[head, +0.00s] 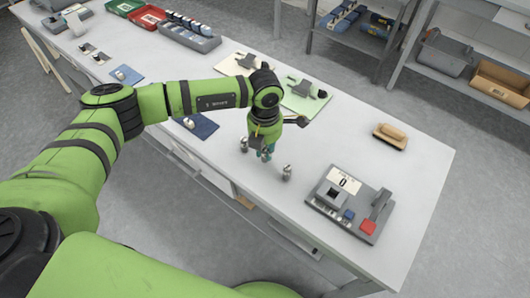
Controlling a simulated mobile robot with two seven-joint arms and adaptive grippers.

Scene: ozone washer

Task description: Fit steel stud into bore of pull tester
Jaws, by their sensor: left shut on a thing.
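The pull tester (322,213) is a flat grey unit at the right front of the white table, with a small grey block (333,193) with a dark opening, a white display reading 0, a lever and a red button. My left gripper (267,154) points down over the table, left of the tester and apart from it. It is shut on a small steel stud, mostly hidden by the fingers. Small silver pieces show on either side of the gripper, one on the left (244,146) and one on the right (287,173). My right gripper is out of view.
A wooden-backed brush (392,132) lies behind the tester. A green mat (318,102), a cream mat (228,68) and blue mats (207,131) lie behind and left of the gripper. Bins stand at the far left.

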